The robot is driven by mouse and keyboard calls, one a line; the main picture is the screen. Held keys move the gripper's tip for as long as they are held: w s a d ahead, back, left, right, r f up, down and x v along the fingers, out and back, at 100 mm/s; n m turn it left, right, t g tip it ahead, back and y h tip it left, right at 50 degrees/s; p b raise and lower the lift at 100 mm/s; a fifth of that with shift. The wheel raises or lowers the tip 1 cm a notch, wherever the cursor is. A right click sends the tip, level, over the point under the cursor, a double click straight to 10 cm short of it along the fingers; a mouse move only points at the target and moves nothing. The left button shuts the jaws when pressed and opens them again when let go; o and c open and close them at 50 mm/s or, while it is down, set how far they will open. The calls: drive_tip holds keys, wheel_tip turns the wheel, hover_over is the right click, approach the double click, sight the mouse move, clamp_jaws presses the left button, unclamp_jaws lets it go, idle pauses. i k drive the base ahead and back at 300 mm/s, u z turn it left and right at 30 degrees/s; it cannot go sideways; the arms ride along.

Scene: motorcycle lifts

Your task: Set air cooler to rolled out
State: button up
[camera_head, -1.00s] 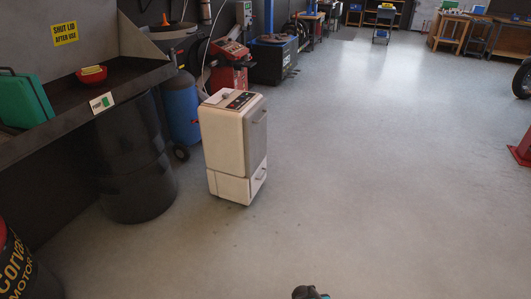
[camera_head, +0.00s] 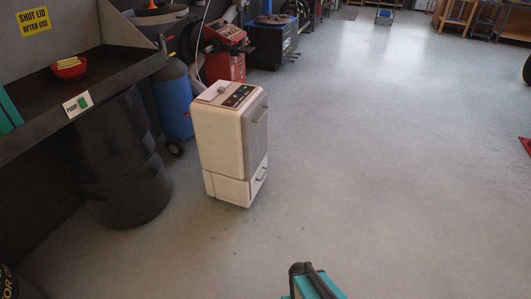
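The air cooler (camera_head: 222,150) is a cream, upright box with a dark control panel on top and handles on its right side. It stands on the grey floor left of the picture's middle, close to the black drum and the workbench. Part of my arm or gripper (camera_head: 312,283), teal and black, shows at the bottom edge, apart from the cooler and nearer to me. Its fingertips cannot be made out, so I cannot tell whether it is open or shut.
A black drum (camera_head: 120,165) stands left of the cooler under a dark workbench (camera_head: 95,98) with a red bowl (camera_head: 68,68). A blue tank (camera_head: 171,104) and a red machine (camera_head: 225,60) are behind it. The floor (camera_head: 390,160) to the right is clear.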

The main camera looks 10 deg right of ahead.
sight(231, 138)
drive_tip(key=u, duration=0.3)
drive_tip(key=k, duration=0.85)
drive_tip(key=u, duration=0.5)
drive_tip(key=k, duration=0.5)
drive_tip(key=z, duration=0.25)
drive_tip(key=i, duration=1.85)
drive_tip(key=u, duration=0.5)
